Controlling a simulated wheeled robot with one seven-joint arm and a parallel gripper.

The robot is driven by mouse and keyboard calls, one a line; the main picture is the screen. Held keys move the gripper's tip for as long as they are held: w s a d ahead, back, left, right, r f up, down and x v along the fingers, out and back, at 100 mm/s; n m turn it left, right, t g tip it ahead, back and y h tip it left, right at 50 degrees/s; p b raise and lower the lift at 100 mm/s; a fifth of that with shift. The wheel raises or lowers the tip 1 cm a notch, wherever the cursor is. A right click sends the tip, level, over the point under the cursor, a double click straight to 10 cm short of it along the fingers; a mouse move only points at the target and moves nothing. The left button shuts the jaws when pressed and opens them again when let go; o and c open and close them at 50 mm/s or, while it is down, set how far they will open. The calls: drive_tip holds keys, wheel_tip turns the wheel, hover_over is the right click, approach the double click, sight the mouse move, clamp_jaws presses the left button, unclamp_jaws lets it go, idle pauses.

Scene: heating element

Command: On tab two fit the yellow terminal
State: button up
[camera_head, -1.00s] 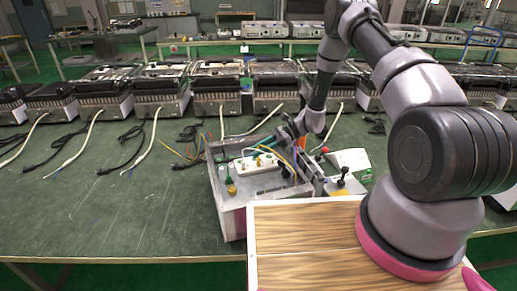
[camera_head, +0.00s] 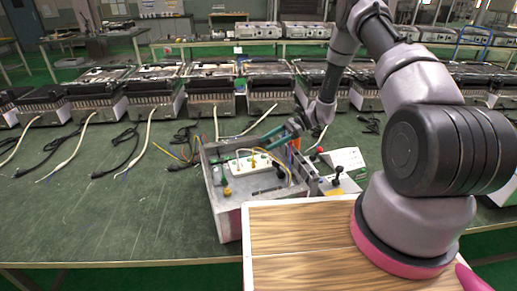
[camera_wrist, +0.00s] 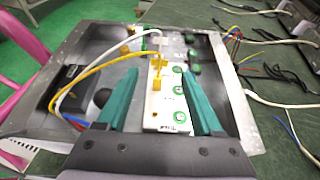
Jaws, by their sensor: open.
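The white terminal block (camera_head: 245,165) sits inside the open grey metal box (camera_head: 229,213). In the wrist view the block (camera_wrist: 167,112) carries a row of green-ringed tabs. The yellow terminal (camera_wrist: 158,82), with its yellow wire, is on the block, between my fingers as seen from the wrist; whether it is fully seated I cannot tell. A white wire's end (camera_wrist: 154,38) is at the far end of the block. My gripper (camera_head: 268,144) is open and apart from the terminal, its teal fingers (camera_wrist: 160,82) on either side of the block in the picture.
A black part (camera_wrist: 70,90) lies inside the box. A yellow base with a black knob (camera_head: 338,185) stands right of the box.

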drive_tip(key=shift+v, duration=1.75)
drive_tip(key=s+d+r+n+t+h, duration=0.1)
drive_tip(key=s+r+n+h, duration=0.1)
drive_tip(key=r, duration=0.7)
drive_tip(key=s+d+r+n+h, duration=0.2)
drive_tip(key=r, duration=0.7)
drive_tip(key=s+d+r+n+t+h, duration=0.1)
drive_tip(key=s+r+n+h, duration=0.15)
drive_tip(key=r, duration=0.65)
drive_tip(key=s+d+r+n+t+h, duration=0.2)
drive_tip(key=s+d+r+t, duration=0.1)
drive_tip(key=s+r, duration=0.4)
drive_tip(key=s+d+r+n+t+h, duration=0.2)
drive_tip(key=s+r+t, duration=0.3)
drive_tip(key=s+r, duration=0.3)
drive_tip(key=s+d, duration=0.1)
drive_tip(key=s, duration=0.3)
drive_tip(key=shift+s+d+r, duration=0.2)
drive_tip(key=shift+s, duration=0.15)
drive_tip(key=shift+n+h, duration=0.25)
